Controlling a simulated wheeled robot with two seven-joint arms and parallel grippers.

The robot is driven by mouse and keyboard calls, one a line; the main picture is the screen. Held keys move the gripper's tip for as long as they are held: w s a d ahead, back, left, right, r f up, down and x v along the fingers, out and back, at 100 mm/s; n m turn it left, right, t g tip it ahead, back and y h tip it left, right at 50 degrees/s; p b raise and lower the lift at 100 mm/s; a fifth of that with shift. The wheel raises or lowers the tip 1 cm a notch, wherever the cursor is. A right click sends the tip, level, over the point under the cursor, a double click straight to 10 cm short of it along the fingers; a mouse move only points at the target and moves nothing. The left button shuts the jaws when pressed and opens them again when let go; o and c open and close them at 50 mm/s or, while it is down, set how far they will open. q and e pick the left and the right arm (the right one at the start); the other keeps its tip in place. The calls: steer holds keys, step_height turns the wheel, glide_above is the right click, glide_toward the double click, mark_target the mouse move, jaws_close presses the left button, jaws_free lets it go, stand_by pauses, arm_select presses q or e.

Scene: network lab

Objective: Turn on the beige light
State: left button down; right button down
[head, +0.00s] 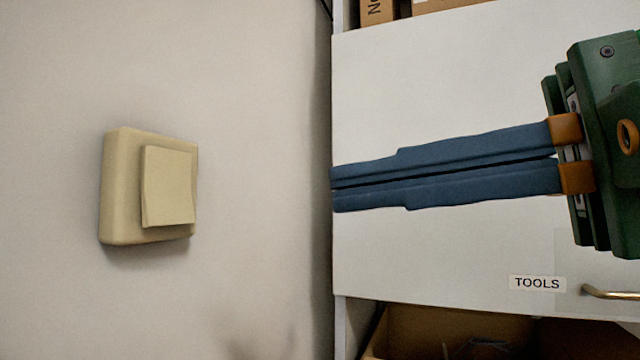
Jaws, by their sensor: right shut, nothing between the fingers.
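The beige light switch (149,187) is mounted on the pale wall at the left of the head view. Its square rocker plate (169,187) stands out from the housing and faces to the right. My right gripper (333,188) comes in from the right with its long blue fingers pointing left at about the height of the switch. The fingers are closed together, with only a thin dark line between them, and hold nothing. In the picture a clear gap lies between the fingertips and the switch. My left gripper is not in view.
A white cabinet door (430,250) with a "TOOLS" label (537,283) and a metal handle (608,294) is behind my right gripper. An open cardboard box (410,335) sits below it, and boxes (378,12) show above. The wall around the switch is bare.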

mark_target(175, 214)
steer(key=p+x, duration=0.3)
steer(key=x, duration=0.9)
steer(key=shift+w+r, duration=0.1)
